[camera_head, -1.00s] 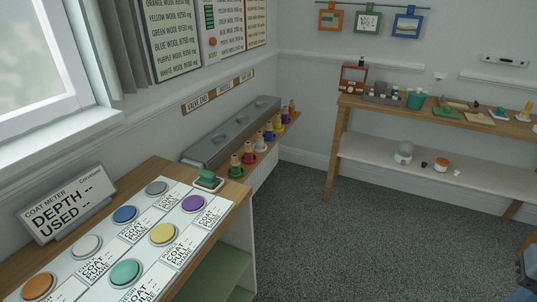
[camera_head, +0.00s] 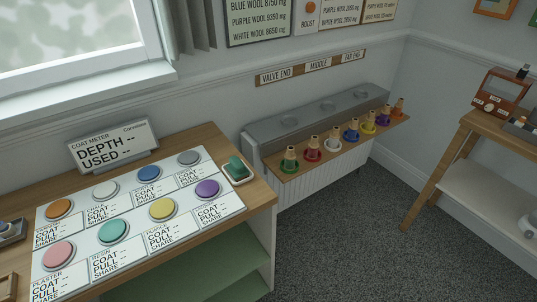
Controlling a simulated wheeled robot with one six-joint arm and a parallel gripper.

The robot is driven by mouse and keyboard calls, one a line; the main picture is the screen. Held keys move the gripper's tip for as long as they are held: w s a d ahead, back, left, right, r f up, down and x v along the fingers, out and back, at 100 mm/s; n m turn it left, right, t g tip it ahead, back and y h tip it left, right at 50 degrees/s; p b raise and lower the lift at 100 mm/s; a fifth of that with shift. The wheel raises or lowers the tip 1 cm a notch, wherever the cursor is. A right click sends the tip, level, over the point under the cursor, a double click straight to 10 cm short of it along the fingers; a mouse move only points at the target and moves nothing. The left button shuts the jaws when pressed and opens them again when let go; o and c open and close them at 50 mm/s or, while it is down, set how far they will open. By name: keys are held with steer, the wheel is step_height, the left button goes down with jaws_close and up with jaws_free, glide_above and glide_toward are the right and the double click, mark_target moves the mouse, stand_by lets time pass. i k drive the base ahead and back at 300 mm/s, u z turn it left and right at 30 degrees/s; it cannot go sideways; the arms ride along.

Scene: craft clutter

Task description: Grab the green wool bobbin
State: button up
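The green wool bobbin (camera_head: 290,162) stands upright at the near left end of a narrow wooden shelf (camera_head: 345,154) along the radiator. It has a green base and a tan top, and nothing covers it. A red bobbin (camera_head: 312,152) stands beside it to the right. My gripper is not in view.
White (camera_head: 333,142), blue (camera_head: 351,131), yellow (camera_head: 369,124) and other bobbins continue the row. A wooden counter (camera_head: 262,191) with a panel of coloured discs stands at left, with a green block (camera_head: 236,167) in a small tray at its corner. Carpet (camera_head: 345,245) is clear; a workbench (camera_head: 440,175) stands right.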

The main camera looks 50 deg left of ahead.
mark_target(290, 157)
steer(key=u, duration=0.8)
steer(key=i, duration=0.85)
steer(key=u, duration=0.8)
steer(key=i, duration=0.5)
